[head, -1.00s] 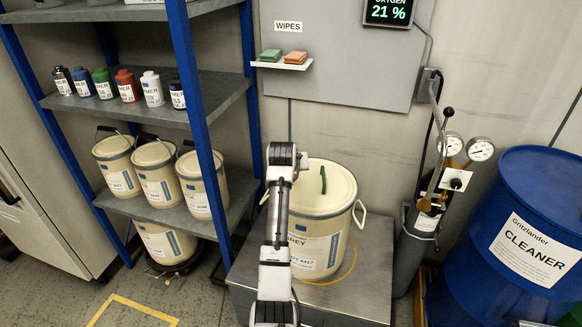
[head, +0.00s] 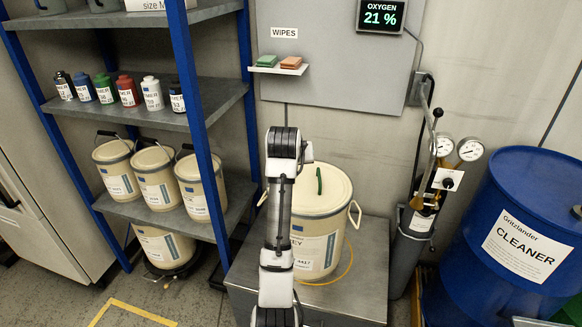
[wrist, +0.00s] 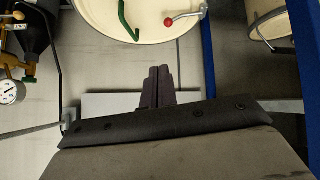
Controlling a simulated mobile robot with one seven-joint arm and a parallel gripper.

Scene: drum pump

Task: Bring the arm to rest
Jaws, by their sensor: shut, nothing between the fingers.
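My gripper (wrist: 158,88) shows in the wrist view with its two dark fingers together and nothing between them. Its tips point toward a cream drum (wrist: 105,12), whose lid carries a green handle (wrist: 127,22) and a lever with a red knob (wrist: 168,22). The fingers are apart from the lid in the picture. In the head view my arm (head: 277,220) stands upright in front of the same drum (head: 325,215) and covers its left part. I cannot make out my gripper in the head view.
The drum stands on a grey metal platform (head: 345,302). A blue shelf rack (head: 195,90) with cans and bottles is at left. A gas cylinder with gauges (head: 415,240) and a blue cleaner drum (head: 530,240) are at right. A wipes shelf (head: 278,69) hangs behind.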

